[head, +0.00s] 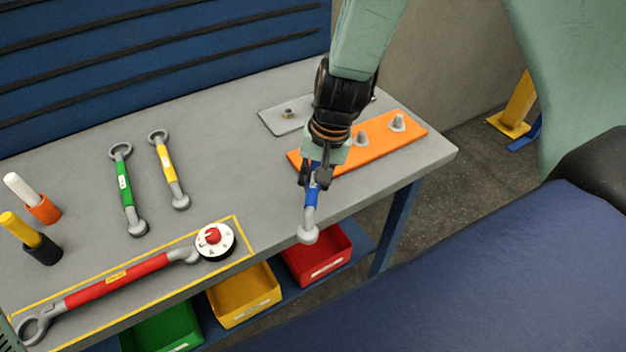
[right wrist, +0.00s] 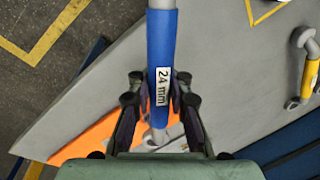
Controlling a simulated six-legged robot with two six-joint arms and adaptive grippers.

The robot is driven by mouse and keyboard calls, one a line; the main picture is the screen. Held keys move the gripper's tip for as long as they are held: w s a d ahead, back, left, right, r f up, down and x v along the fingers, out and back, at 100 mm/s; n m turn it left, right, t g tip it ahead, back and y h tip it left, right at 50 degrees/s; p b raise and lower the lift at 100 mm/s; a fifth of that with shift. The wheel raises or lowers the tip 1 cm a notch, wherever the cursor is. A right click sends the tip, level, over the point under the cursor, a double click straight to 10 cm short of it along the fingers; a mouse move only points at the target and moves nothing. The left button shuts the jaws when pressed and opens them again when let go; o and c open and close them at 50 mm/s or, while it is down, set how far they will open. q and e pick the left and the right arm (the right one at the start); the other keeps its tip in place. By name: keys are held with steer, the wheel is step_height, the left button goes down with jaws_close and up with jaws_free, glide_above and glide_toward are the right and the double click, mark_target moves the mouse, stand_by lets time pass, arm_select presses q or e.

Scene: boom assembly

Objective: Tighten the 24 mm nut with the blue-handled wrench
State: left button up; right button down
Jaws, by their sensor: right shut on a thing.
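My right gripper (head: 317,178) is shut on the handle of the blue-handled wrench (head: 312,192). In the right wrist view, the blue handle (right wrist: 161,60) lies between the fingers (right wrist: 160,98) and its label reads "24 mm". One grey end points to the table's front edge. The other end is over the orange plate (head: 411,130), mostly hidden by my gripper. Two grey nuts on bolts show on the plate, one at the right (head: 397,123) and one nearer the middle (head: 361,139). Whether the wrench sits around a nut is hidden. My left gripper is out of view.
A green wrench (head: 125,185) and a yellow wrench (head: 168,170) lie at left. A long red tool (head: 115,281) and a round dial (head: 214,241) lie near the front edge. A grey plate (head: 280,120) lies behind. Red (head: 318,262) and yellow bins (head: 243,295) stand below.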

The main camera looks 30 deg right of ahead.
steer(key=shift+f+b, duration=1.75)
steer(key=shift+f, duration=0.2)
steer(key=shift+w, duration=0.1)
stand_by(0.4)
steer(key=shift+w+a+r+m, duration=0.1)
steer(key=shift+w+a+m, duration=0.1)
steer(key=shift+a+m, duration=0.2)
steer(key=shift+w+a+m, duration=0.25)
steer(key=shift+a+m, duration=0.05)
steer(key=shift+d, duration=0.1)
stand_by(0.4)
steer(key=shift+w+a+m, duration=0.3)
steer(key=shift+a+m, duration=0.05)
steer(key=shift+m, duration=0.05)
